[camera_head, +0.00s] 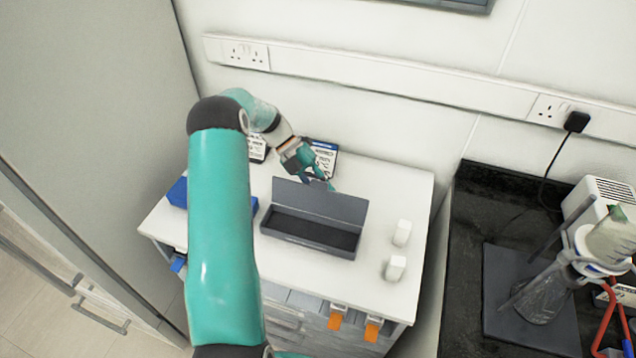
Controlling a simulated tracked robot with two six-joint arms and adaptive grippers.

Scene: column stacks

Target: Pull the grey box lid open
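The grey box (310,232) stands on the white cabinet top, and its dark inside shows. Its grey lid (322,203) stands raised along the back edge, so the box is open. The teal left arm comes in from the left, and my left gripper (318,180) is at the top edge of the lid, pointing down and right. Its fingertips are close to the lid. I cannot tell whether they touch it or how far apart they are. My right gripper is not in view.
Two small white containers (402,233) (395,268) stand right of the box on the white cabinet top (365,285). A labelled dark box (322,150) is behind the gripper. Blue items (178,193) lie at the left, partly behind my arm. A black bench (470,250) with glassware is at the right.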

